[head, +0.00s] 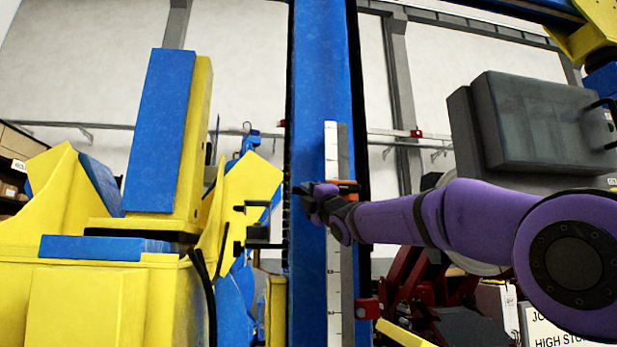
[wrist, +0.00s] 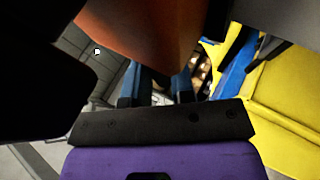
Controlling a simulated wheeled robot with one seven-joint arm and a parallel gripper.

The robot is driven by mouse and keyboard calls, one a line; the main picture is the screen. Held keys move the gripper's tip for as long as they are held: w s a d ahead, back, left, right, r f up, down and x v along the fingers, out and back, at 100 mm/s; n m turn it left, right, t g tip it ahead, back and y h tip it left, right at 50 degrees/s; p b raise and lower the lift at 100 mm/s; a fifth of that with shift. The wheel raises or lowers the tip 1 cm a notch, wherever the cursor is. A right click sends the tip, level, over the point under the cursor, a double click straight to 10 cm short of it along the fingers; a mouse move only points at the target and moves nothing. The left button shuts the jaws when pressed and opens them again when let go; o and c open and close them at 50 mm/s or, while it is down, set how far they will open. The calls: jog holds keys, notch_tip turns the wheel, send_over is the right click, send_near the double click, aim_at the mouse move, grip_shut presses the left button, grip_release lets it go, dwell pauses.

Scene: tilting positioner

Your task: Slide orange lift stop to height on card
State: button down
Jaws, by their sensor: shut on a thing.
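The orange lift stop (head: 347,184) sits on the upright scale of the tall blue column (head: 322,80) in the head view, above the middle of the scale. My gripper (head: 318,190) is at the stop's left end and is shut on it; the arm and fingers hide part of it. In the wrist view the orange stop (wrist: 145,32) is large and close at the top. The scale (head: 333,275) is a pale strip with dark tick marks. A card (head: 562,330) at the lower right reads "JO…" and "HIGH STO…"; its edge and my arm cut off the rest.
A red block (head: 367,309) sits lower beside the scale. The yellow and blue positioner (head: 105,300) fills the left, with a tilted blue-faced plate (head: 158,130). A grey box (head: 540,120) stands at the upper right. Dark red machinery lies below my arm.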

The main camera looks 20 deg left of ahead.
notch_tip(320, 180, down, 2)
jog(key=shift+f, duration=0.15)
jog(key=c, duration=1)
grip_release()
jog(key=shift+o, duration=0.2)
jog(key=v, duration=1)
jog(key=shift+s+d+f, duration=0.15)
jog(key=shift+d, duration=0.1)
